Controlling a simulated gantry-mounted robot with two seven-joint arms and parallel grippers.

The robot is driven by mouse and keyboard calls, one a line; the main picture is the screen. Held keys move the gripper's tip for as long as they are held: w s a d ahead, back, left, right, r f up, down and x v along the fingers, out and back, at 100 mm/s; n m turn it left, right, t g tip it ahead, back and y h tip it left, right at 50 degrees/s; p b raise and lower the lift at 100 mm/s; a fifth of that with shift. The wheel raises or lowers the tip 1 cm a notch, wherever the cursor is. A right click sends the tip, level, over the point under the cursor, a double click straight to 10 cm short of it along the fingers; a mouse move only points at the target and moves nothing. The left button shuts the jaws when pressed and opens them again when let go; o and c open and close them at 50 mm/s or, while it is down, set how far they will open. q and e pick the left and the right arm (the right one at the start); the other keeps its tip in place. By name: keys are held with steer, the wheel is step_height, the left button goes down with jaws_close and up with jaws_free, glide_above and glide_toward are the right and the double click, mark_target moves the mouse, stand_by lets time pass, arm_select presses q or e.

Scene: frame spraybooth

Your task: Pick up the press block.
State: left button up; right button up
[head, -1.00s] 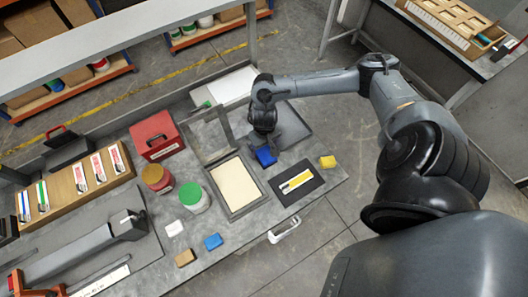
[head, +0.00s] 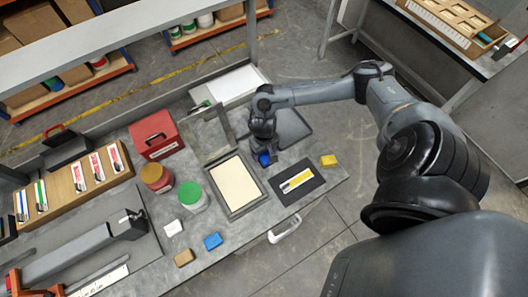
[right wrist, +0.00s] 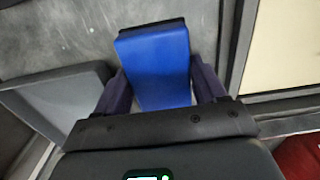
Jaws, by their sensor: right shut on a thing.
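The press block, a blue block (right wrist: 155,65), is between the fingers of my right gripper (right wrist: 160,88) in the right wrist view. The gripper is shut on its sides. In the head view the right gripper (head: 264,152) points down over the bench, with only a small part of the blue block (head: 264,160) showing beneath it. I cannot tell whether the block still touches the surface. My left gripper is not in view.
A framed cream panel (head: 236,186) lies just left of the gripper. A black card with a yellow strip (head: 297,182) and a yellow block (head: 328,161) lie nearer the front edge.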

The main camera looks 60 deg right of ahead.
mark_target(264, 154)
steer(key=shift+c, duration=1.1)
steer(key=shift+r, duration=0.15)
steer(key=shift+r, duration=0.55)
steer(key=r, duration=0.2)
steer(key=a+r+p, duration=0.1)
steer(key=shift+s+r, duration=0.3)
steer(key=shift+r, duration=0.05)
steer(key=s+a+r+p, duration=0.4)
steer(key=s+a+r, duration=0.2)
steer(key=a, duration=0.2)
steer(key=shift+a, duration=0.3)
